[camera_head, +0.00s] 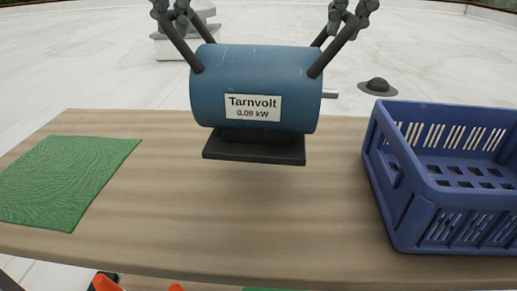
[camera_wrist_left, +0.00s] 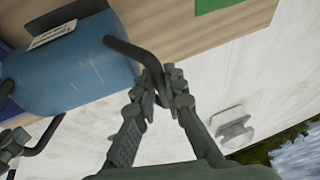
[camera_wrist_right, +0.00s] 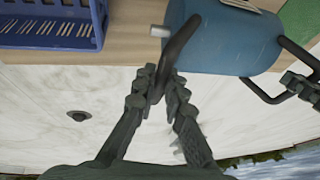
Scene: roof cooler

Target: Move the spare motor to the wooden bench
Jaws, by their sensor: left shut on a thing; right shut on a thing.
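The spare motor (camera_head: 255,82) is a blue cylinder labelled "Tarnvolt 0.09 kW" with a dark base plate (camera_head: 254,147), a shaft stub at its right end and a dark handle at each end. It appears level over the wooden bench (camera_head: 300,215); a soft shadow lies below it, and whether it touches is hard to tell. My left gripper (camera_head: 172,10) is shut on the left handle, which also shows in the left wrist view (camera_wrist_left: 130,48). My right gripper (camera_head: 350,14) is shut on the right handle, also seen in the right wrist view (camera_wrist_right: 178,45).
A blue plastic crate (camera_head: 400,215) stands on the bench's right side. A green mat (camera_head: 65,180) lies at its left. The bench surface between them is clear. A light box-like unit (camera_head: 180,43) and a dark round roof fitting (camera_head: 378,86) are behind on the pale roof.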

